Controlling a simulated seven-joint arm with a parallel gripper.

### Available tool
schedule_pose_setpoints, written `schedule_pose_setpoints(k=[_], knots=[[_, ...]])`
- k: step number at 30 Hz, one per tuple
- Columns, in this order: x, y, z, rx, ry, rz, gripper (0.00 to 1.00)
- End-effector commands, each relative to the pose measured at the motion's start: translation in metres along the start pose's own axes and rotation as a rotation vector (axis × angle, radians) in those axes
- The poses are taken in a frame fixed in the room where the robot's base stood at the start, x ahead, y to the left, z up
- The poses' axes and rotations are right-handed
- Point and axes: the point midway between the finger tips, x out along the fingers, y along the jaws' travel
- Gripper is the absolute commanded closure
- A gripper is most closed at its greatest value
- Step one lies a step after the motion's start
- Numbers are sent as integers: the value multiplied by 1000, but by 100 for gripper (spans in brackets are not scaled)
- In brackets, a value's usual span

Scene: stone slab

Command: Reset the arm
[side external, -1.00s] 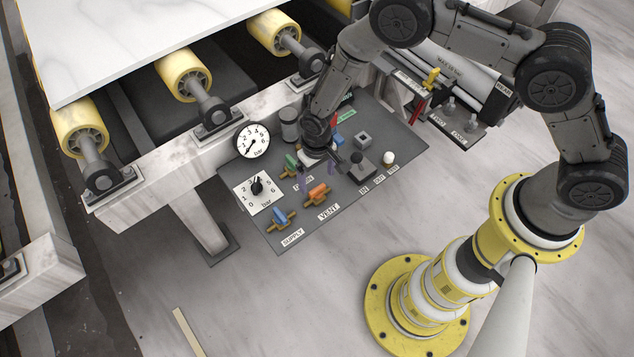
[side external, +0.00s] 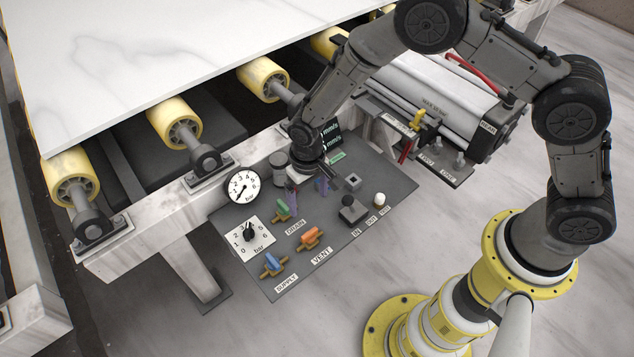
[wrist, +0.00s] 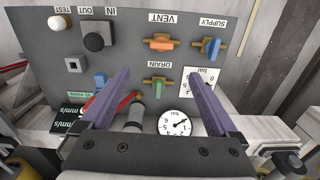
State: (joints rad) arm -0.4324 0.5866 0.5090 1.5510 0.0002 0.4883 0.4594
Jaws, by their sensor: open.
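My gripper (side external: 307,186) is above the back part of the grey control panel (side external: 330,222), beside the green drain valve (side external: 283,211). In the wrist view its two purple fingers (wrist: 158,90) are spread apart with nothing held between them. The orange vent valve (side external: 309,236) and blue supply valve (side external: 271,264) are on the panel's front-left part. The dark knob (side external: 351,208) stands by the IN and OUT labels, with a white TEST button (side external: 379,199) to its right. My wrist partly hides the display at the panel's back.
A pressure gauge (side external: 243,187) and a bar dial (side external: 249,233) are at the panel's left. A white slab (side external: 150,60) rests on yellow rollers (side external: 174,121) behind it. A cylinder unit (side external: 440,95) stands at the back right. The floor in front is clear.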

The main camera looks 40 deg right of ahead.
Motion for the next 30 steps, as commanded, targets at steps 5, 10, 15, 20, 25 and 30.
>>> schedule_pose_setpoints(k=[5, 10, 15, 20, 25, 30], knots=[[-66, 11, -39, 57, 126, -58, 5], [-169, 45, -54, 129, 277, -113, 5], [-256, 87, -33, 165, 394, -135, 5], [-319, 124, 10, 178, 489, -136, 5], [-361, 158, 73, 174, 570, -117, 5], [-372, 182, 144, 148, 619, -81, 5]])
